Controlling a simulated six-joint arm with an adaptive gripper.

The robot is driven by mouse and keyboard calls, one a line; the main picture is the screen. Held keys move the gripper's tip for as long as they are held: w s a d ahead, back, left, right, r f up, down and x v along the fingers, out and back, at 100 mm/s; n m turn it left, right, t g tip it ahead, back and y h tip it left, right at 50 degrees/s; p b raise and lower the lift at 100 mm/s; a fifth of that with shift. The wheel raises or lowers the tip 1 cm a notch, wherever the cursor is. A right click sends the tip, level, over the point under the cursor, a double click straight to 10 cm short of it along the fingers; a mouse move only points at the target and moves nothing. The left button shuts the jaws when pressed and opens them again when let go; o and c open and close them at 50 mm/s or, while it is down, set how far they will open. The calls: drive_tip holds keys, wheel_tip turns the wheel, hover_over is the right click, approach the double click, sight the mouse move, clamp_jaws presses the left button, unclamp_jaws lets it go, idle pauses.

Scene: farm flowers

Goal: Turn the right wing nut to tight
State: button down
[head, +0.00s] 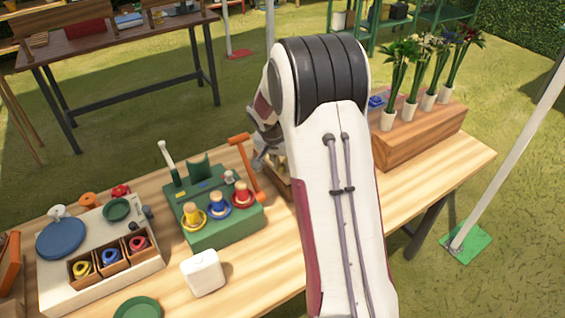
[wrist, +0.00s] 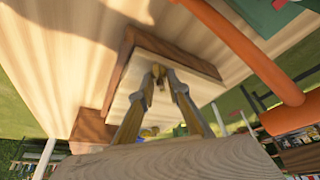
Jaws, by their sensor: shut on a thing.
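In the wrist view, the two fingers of my gripper (wrist: 160,74) come together on a small brass-coloured piece, which looks like a wing nut (wrist: 161,85). It sits at a pale wooden board (wrist: 190,62) with a brown edge. My gripper is shut on this piece. How far the nut is turned cannot be told. In the head view, part of my gripper (head: 262,160) shows behind my arm, by a low wooden box (head: 284,187). My arm hides most of that spot.
An orange handle (wrist: 240,50) passes close on the right in the wrist view; it stands beside the green block (head: 225,232) in the head view. A wooden planter (head: 425,137) with flowers is on the right. A white block (head: 203,272) lies in front.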

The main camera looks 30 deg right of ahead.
drive_tip(key=shift+w+r+m+g+h, duration=0.15)
drive_tip(key=shift+m+g+h, duration=0.2)
drive_tip(key=shift+m, duration=0.9)
drive_tip(key=shift+w+r+m+g+h, duration=0.15)
drive_tip(key=shift+m+g, duration=0.3)
drive_tip(key=shift+m, duration=0.8)
drive_tip(key=shift+m+g, duration=0.8)
drive_tip(key=shift+m, duration=1.3)
drive_tip(key=c, duration=1.9)
unclamp_jaws()
drive_tip(key=shift+f, duration=0.15)
drive_tip(key=shift+s+n, duration=0.1)
drive_tip(key=shift+n, duration=0.3)
